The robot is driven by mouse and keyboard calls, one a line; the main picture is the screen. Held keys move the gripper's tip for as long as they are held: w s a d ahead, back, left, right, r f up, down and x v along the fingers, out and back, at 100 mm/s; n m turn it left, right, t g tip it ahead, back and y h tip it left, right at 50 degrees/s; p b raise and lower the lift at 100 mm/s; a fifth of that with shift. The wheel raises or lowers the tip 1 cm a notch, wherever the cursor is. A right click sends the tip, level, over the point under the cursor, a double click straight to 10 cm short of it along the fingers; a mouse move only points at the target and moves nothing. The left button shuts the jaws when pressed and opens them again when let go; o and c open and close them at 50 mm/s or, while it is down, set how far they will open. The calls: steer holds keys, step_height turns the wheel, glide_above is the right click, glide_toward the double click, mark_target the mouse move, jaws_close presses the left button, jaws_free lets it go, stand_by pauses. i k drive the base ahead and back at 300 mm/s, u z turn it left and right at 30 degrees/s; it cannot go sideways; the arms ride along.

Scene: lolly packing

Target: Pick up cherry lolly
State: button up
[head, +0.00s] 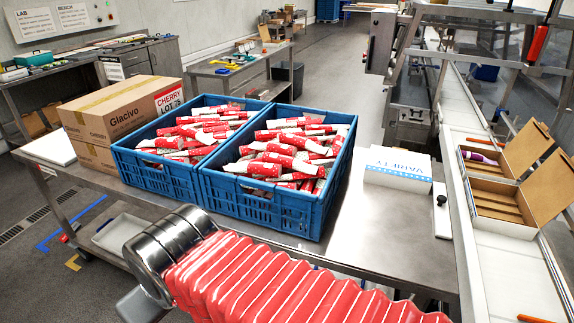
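Many cherry lollies in red and white wrappers lie jumbled in two blue crates. One pile (285,155) fills the right blue crate (265,211), and another pile (192,137) fills the left blue crate (160,178). The crates stand side by side on a steel table. My arm, with a red ribbed sleeve and metal rings, crosses the bottom of the head view in front of the table. The fingers of my gripper do not show, so no hold on a lolly is visible.
Cardboard boxes (118,111) marked cherry stand left of the crates. A white and blue box (398,168) sits on the right of the steel table (350,240). A conveyor (505,270) with open cartons (502,205) runs along the right. Bare tabletop lies right of the crates.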

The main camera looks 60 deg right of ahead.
mark_target(289, 163)
steer(key=z, duration=0.05)
steer(key=i, duration=1)
steer(key=u, duration=0.05)
